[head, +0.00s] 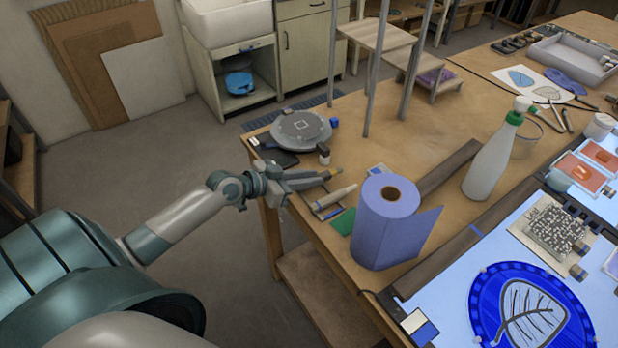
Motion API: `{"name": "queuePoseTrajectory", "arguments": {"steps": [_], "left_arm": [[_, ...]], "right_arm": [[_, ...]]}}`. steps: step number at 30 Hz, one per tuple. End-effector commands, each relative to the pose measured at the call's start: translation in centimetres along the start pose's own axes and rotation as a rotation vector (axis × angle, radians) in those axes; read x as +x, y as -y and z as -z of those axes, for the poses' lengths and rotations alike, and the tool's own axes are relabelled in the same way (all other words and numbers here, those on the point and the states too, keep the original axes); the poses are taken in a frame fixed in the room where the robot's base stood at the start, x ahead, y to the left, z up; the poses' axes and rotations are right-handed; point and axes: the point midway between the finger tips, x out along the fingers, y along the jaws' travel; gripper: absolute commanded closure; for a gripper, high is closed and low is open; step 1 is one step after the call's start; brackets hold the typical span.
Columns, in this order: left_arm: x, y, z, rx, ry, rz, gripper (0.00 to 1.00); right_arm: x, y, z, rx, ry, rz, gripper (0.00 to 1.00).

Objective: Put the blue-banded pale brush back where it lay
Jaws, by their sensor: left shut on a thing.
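My left gripper (318,179) reaches in from the left over the table's left edge. It is shut on what looks like a brush (335,172), whose small tan end shows past the fingertips. The fingers hide most of it, and I cannot make out a blue band. Just in front of the fingers a pale, pointed tube-like thing (337,197) lies near the table edge, with a small blue item (330,212) below it. I cannot tell whether the held thing touches the table. My right gripper is not in view.
A blue paper roll (385,225) stands close to the right of the gripper. A grey round turntable (301,128) and a small dark bottle (323,153) are behind it. A green piece (343,222) lies nearby. A white spray bottle (491,160) stands farther right.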

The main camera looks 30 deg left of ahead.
Motion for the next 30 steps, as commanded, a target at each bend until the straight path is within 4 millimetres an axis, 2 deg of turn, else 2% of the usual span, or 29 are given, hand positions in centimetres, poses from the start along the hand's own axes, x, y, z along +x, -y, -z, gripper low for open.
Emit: {"name": "queuePoseTrajectory", "arguments": {"steps": [28, 29, 30], "left_arm": [[0.27, 0.0, -0.6, 0.0, -0.001, 0.0, 1.0], [0.25, 0.0, -0.56, 0.0, -0.001, 0.0, 0.78], [0.25, 0.0, -0.55, 0.0, -0.001, 0.0, 0.69]], "right_arm": [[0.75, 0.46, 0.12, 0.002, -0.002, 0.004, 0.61], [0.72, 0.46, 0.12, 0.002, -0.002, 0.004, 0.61], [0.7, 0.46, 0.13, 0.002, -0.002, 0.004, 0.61]]}}
